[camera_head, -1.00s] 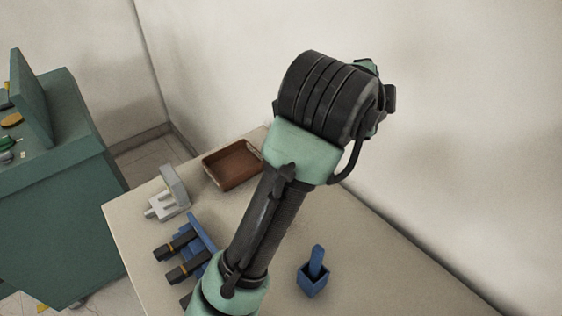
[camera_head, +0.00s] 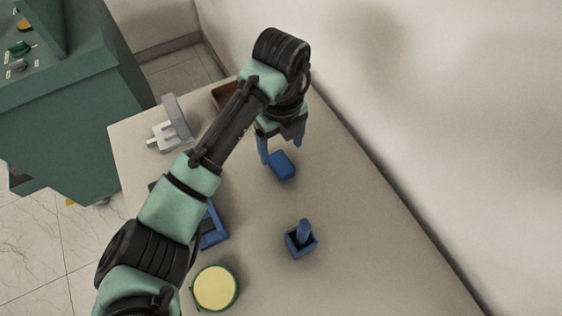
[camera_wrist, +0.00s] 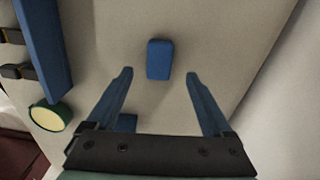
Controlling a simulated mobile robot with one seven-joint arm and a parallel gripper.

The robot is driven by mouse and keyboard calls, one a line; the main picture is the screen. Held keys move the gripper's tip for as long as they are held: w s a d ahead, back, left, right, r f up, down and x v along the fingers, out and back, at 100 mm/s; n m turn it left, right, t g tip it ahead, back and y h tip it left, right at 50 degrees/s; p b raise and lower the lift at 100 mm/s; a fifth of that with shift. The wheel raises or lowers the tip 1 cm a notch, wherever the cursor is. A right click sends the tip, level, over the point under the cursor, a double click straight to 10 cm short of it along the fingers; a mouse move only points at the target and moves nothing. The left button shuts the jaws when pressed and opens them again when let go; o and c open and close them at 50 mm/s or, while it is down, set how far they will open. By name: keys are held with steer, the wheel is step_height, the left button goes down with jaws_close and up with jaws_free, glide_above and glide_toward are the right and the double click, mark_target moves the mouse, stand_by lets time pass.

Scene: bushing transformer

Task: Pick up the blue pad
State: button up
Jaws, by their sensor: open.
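The blue pad (camera_head: 282,165) is a small rounded block on the beige table, just below my gripper (camera_head: 281,149) in the head view. In the wrist view, the blue pad (camera_wrist: 159,59) lies a little beyond the fingertips, roughly centred between them. My gripper (camera_wrist: 160,74) is open, its two blue fingers apart with nothing between them. I cannot tell exactly how high the fingertips are above the table.
A blue square holder (camera_head: 301,246) with a blue piece upright stands to the front. A yellow round thing with a green rim (camera_head: 216,288), a blue rack (camera_head: 214,232), a grey fixture (camera_head: 170,128) and a brown tray (camera_head: 224,94) share the table. A wall borders its right side.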

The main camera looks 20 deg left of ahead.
mark_target(281, 162)
steer(key=shift+f+p, duration=0.6)
steer(key=shift+f, duration=2.1)
jaws_close()
